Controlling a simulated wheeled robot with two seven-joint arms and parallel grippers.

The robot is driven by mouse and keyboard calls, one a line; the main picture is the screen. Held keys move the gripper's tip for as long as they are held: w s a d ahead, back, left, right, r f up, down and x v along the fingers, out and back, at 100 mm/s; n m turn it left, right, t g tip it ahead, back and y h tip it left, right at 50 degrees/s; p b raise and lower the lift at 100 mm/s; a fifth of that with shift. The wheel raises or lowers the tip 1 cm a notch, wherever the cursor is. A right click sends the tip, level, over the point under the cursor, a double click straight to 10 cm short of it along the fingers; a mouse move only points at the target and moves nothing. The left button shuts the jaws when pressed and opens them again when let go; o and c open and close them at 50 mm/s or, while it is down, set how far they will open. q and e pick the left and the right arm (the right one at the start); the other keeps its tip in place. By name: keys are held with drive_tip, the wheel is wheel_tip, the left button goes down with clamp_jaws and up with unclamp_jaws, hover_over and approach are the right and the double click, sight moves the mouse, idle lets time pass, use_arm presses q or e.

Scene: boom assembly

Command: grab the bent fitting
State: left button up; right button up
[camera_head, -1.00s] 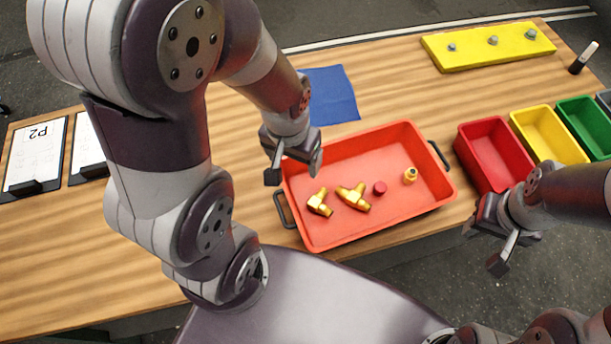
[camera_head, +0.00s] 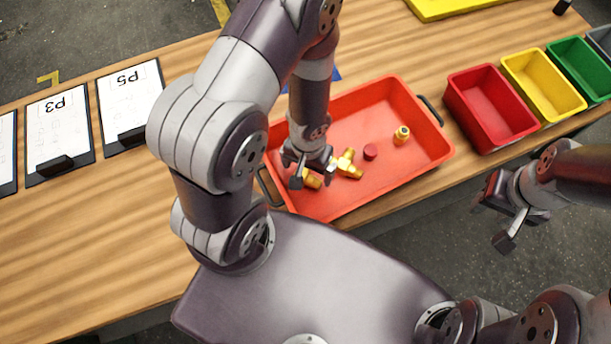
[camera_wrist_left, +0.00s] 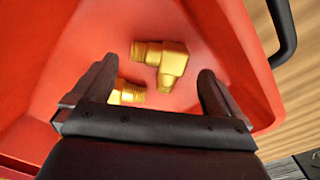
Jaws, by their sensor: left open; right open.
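The bent fitting (camera_head: 313,182), a golden elbow, lies in the red tray (camera_head: 400,183) near its left handle. In the left wrist view the bent fitting (camera_wrist_left: 172,62) shows between and beyond the fingertips, with its corner to the right. My left gripper (camera_head: 314,174) is open above it and partly hides it in the head view. In the left wrist view the open fingers (camera_wrist_left: 155,80) are apart from the bent fitting. My right gripper (camera_head: 492,217) is open and empty, off the table's front edge, below the red bin.
A golden tee fitting (camera_head: 347,164) lies close beside the bent fitting; its end (camera_wrist_left: 127,94) shows by the left finger. Red (camera_head: 490,108), yellow (camera_head: 543,85) and green bins stand at right.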

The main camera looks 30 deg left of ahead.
sight(309, 173)
use_arm(q)
drive_tip(key=f, duration=0.2)
drive_tip(key=w+d+f, duration=0.1)
drive_tip(key=shift+f+b, duration=0.1)
drive_tip(key=shift+b, duration=0.3)
drive_tip(key=shift+s+a+f, duration=0.1)
drive_tip(key=shift+s+a, duration=0.4)
drive_tip(key=shift+w+d, duration=0.25)
drive_tip(key=c, duration=1.2)
drive_tip(key=shift+o, duration=0.2)
drive_tip(key=shift+a, duration=0.1)
use_arm(e)
drive_tip(key=shift+w+d+f, duration=0.1)
drive_tip(key=shift+d+f, duration=0.15)
drive_tip(key=shift+f, duration=0.5)
use_arm(q)
drive_tip(key=shift+s, duration=0.1)
use_arm(e)
drive_tip(key=shift+r, duration=0.1)
